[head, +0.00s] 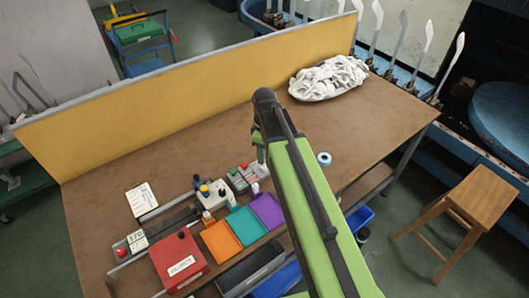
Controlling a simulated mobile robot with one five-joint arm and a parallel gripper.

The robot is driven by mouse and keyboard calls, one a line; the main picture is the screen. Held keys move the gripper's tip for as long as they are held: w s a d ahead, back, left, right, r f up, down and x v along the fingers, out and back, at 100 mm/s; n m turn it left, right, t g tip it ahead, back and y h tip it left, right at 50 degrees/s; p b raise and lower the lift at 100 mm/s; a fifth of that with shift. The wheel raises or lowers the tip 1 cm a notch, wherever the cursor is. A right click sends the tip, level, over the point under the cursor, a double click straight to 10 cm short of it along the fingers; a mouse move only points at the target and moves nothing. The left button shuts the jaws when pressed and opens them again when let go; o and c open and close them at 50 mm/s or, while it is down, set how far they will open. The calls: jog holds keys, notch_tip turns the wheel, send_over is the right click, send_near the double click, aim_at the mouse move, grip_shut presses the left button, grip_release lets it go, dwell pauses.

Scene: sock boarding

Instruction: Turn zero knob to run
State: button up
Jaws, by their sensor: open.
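A small grey control box (212,193) with a yellow knob, a dark knob and a blue one stands left of centre on the brown bench. Left of it, a unit with a display reading about 170 (137,241) and a red round knob (121,252) sits at the end of dark rails. I cannot tell which knob is the zero knob, or its setting. My green arm crosses the picture from the lower right to a black joint above the bench.
A red reject box (180,262), orange (221,241), teal (246,225) and purple (267,210) trays line the front edge. A white sock pile (328,78) lies at the back right, and a blue-and-white roll (324,159) right of my arm. The bench's middle is clear.

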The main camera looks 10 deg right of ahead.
notch_tip(320, 180, up, 11)
jog(key=p, duration=0.9)
jog(key=shift+f, duration=0.15)
jog(key=s+f+m+b, duration=0.5)
jog(key=s+m, duration=0.3)
jog(key=m, duration=0.3)
jog(key=shift+s+d+f+b, duration=0.15)
jog(key=shift+s+f+b, duration=0.1)
jog(key=shift+s+b, duration=0.05)
